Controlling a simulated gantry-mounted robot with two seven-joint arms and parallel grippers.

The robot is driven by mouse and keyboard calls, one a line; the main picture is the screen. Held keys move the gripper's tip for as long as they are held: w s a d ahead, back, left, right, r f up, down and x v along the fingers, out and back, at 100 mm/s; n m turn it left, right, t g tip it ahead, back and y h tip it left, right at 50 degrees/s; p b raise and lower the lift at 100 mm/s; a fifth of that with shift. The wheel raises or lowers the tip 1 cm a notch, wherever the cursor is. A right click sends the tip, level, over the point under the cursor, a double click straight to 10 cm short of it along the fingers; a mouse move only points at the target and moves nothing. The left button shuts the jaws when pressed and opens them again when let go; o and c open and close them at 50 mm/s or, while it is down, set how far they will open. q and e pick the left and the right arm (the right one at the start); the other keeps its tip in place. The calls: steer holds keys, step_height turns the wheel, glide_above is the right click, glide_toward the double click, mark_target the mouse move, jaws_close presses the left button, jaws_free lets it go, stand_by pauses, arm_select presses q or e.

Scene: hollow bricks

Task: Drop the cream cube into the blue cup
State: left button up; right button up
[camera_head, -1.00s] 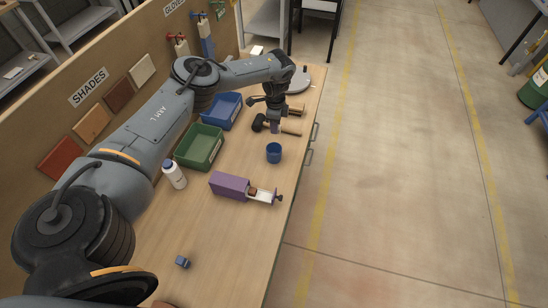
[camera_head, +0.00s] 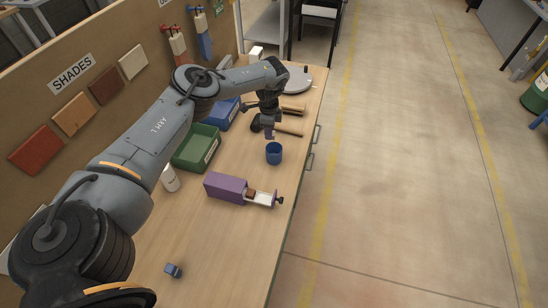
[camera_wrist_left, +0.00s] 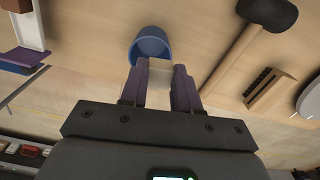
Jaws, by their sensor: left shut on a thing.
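The blue cup (camera_head: 274,155) stands upright on the wooden table near its right edge, and its open mouth shows in the wrist view (camera_wrist_left: 153,42). My left gripper (camera_head: 269,134) points down just behind the cup, a little to its left in the head view. In the wrist view, its purple fingers (camera_wrist_left: 162,85) are shut on the pale cream cube (camera_wrist_left: 159,73). The cube overlaps part of the cup's rim there; it appears to be outside the cup, but I cannot tell how high above it. The cube is not clear in the head view.
A purple box (camera_head: 226,187) with an open drawer (camera_head: 262,198) lies in front of the cup. A green bin (camera_head: 196,147), a blue bin (camera_head: 221,115) and a white bottle (camera_head: 170,179) stand to the left. A mallet (camera_wrist_left: 268,14) and a brush (camera_wrist_left: 262,88) lie close by.

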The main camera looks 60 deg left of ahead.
arm_select(q)
steer(key=shift+f, duration=0.2)
steer(key=o, duration=1.1)
step_height(320, 180, up, 11)
stand_by(0.5)
